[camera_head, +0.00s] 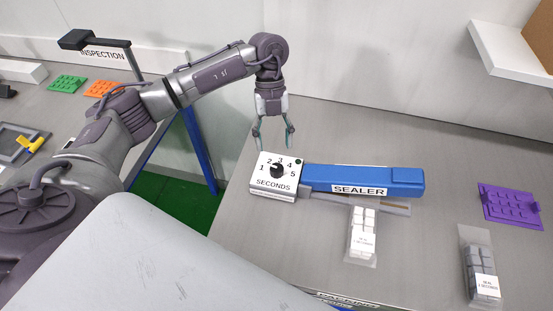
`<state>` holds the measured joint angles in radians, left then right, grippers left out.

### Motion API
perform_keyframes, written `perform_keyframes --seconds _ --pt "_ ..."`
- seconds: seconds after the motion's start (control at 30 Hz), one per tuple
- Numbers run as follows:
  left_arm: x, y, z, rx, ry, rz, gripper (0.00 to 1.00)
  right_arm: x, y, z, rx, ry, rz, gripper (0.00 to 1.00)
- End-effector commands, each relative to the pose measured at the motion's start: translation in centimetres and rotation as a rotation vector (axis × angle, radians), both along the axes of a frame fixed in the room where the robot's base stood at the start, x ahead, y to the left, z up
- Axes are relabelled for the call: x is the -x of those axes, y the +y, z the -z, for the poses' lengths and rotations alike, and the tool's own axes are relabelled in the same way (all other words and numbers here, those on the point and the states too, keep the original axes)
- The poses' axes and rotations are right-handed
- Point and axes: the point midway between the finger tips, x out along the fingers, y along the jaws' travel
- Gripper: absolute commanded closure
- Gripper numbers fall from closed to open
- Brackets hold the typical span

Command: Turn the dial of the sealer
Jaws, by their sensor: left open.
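The sealer (365,180) is a blue bar with a white control box (272,186) at its left end, on the grey bench. The black round dial (277,171) sits on top of the box, ringed by the numbers 1 to 5 above the word SECONDS. I cannot clearly tell which number the dial points at. My left gripper (273,146) hangs pointing down, open and empty, just above and behind the dial, apart from it. My right gripper is not in view.
A clear bag of white blocks (363,233) lies at the sealer's front edge. A bag of grey blocks (480,270) and a purple tray (510,205) are at the right. A white shelf (510,60) juts from the wall. An inspection stand (104,47) is at far left.

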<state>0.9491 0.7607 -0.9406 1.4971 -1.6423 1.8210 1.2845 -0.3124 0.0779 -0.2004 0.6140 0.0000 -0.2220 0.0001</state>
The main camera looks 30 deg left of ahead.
Motion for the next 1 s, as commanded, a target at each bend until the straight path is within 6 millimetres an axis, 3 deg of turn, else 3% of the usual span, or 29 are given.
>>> perform_keyframes --seconds 0.2,0.4,0.77,1.0 --pt "1.4 -1.1 3.9 0.0 0.004 0.001 0.38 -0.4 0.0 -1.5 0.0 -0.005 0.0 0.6" --pt "2.0 -1.6 6.1 0.001 0.002 0.0 0.38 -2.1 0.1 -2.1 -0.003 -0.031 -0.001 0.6" --pt "2.2 -1.7 6.7 0.0 -0.001 0.0 0.38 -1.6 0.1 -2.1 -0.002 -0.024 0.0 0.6" --pt "2.2 -1.7 6.7 0.001 -0.001 0.0 0.75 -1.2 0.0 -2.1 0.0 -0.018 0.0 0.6"
